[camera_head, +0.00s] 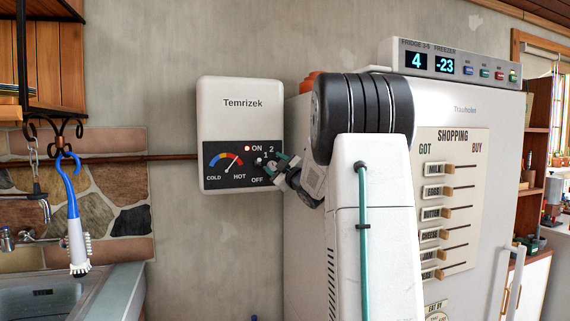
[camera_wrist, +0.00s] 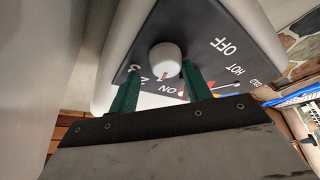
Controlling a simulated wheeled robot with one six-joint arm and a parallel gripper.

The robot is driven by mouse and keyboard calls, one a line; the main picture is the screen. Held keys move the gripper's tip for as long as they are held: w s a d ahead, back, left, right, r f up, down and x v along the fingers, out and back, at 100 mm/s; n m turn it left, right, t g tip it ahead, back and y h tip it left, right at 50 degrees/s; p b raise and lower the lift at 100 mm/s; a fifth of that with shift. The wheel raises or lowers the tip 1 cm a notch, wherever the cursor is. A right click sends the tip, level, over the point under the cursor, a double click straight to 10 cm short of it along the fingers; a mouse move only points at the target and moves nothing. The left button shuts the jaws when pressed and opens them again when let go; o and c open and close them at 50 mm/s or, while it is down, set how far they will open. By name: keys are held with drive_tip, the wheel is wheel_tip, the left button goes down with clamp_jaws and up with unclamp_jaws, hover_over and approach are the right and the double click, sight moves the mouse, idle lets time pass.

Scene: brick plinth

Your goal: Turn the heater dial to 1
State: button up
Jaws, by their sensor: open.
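The white heater box (camera_head: 240,110) labelled Temrizek hangs on the wall. Its black lower panel has a COLD–HOT gauge (camera_head: 226,163), a red-orange light beside ON, and the marks 1, 2 and OFF. The dial (camera_wrist: 165,58) is a round white knob in the wrist view, with a small red mark near its lower edge. Its exact setting is hard to read. My gripper (camera_wrist: 160,67) is open, with its green fingers on either side of the knob; contact is unclear. In the head view my gripper (camera_head: 270,166) is at the panel's right side and partly hides the dial.
The white fridge (camera_head: 471,115) with a shopping board (camera_head: 450,205) stands close to the right of the heater. A sink (camera_head: 60,290) and a hanging blue-handled brush (camera_head: 76,235) are at the left. Bare wall lies below the heater.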

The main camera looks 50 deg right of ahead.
wheel_tip(320, 180, up, 3)
drive_tip(key=shift+f, duration=0.2)
drive_tip(key=s+a, duration=0.8)
drive_tip(key=s, duration=0.5)
drive_tip(key=shift+s+a+r, duration=0.2)
drive_tip(key=shift+s+r, duration=0.15)
drive_tip(key=shift+s, duration=0.05)
